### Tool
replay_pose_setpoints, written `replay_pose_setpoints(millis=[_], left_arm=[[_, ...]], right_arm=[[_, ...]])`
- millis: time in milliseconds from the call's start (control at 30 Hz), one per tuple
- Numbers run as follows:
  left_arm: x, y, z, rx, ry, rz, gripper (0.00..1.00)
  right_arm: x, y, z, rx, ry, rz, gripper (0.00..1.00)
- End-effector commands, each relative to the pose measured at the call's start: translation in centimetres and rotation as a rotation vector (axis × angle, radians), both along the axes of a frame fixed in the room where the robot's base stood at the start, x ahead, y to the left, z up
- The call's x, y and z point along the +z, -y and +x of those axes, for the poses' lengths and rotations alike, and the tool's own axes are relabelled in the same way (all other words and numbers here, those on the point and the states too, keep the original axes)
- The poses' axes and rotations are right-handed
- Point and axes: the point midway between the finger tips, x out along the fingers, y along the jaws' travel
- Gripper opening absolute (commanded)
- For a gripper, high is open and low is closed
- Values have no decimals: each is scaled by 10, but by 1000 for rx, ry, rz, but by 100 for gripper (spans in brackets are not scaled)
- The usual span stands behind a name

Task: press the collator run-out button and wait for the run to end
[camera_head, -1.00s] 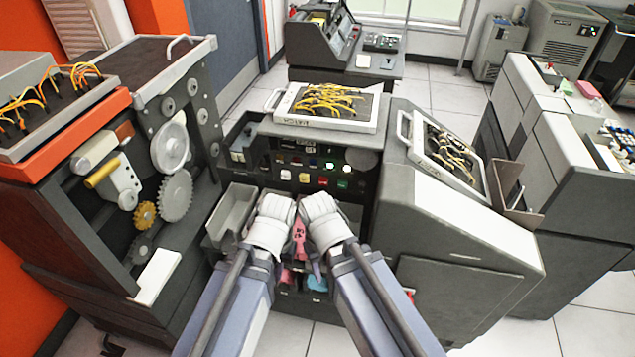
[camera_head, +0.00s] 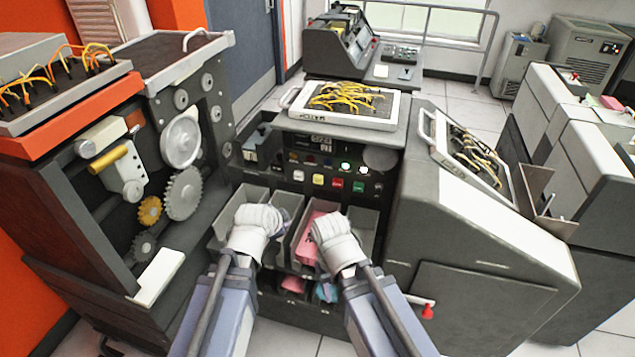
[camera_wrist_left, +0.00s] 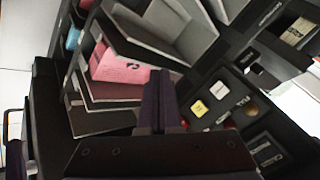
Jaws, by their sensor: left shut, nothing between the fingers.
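The collator (camera_head: 405,190) stands ahead with a row of buttons on its front panel: white (camera_head: 298,176), yellow (camera_head: 318,179), red (camera_head: 337,183) and green (camera_head: 358,187). Their labels are too small to read in the head view. A white lamp (camera_head: 345,167) and a green lamp above them are lit. My left gripper (camera_head: 283,214) is below the buttons, over the card pockets, apart from the panel. In the left wrist view its fingers (camera_wrist_left: 160,88) are shut and empty, with the yellow button (camera_wrist_left: 198,108) and white button (camera_wrist_left: 219,90) to their right. My right gripper (camera_head: 325,228) is beside the pocket with pink cards; its fingertips are hidden.
Pink cards (camera_head: 311,232) lie in a middle pocket, and also show in the left wrist view (camera_wrist_left: 125,70). A plugboard (camera_head: 345,103) lies on top of the collator. A machine with open gears (camera_head: 182,193) stands close on the left.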

Motion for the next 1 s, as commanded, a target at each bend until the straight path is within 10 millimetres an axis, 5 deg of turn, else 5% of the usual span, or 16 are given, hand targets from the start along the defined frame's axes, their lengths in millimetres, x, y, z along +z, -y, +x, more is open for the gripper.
replay_pose_setpoints(millis=[200,400,1000], left_arm=[[44,42,31,-331,350,240,0],[68,57,41,-446,512,378,0],[62,66,60,-467,542,407,0]], right_arm=[[0,0,0,0,0,0,50],[0,0,0,0,0,0,50],[-10,0,0,0,0,0,50]])
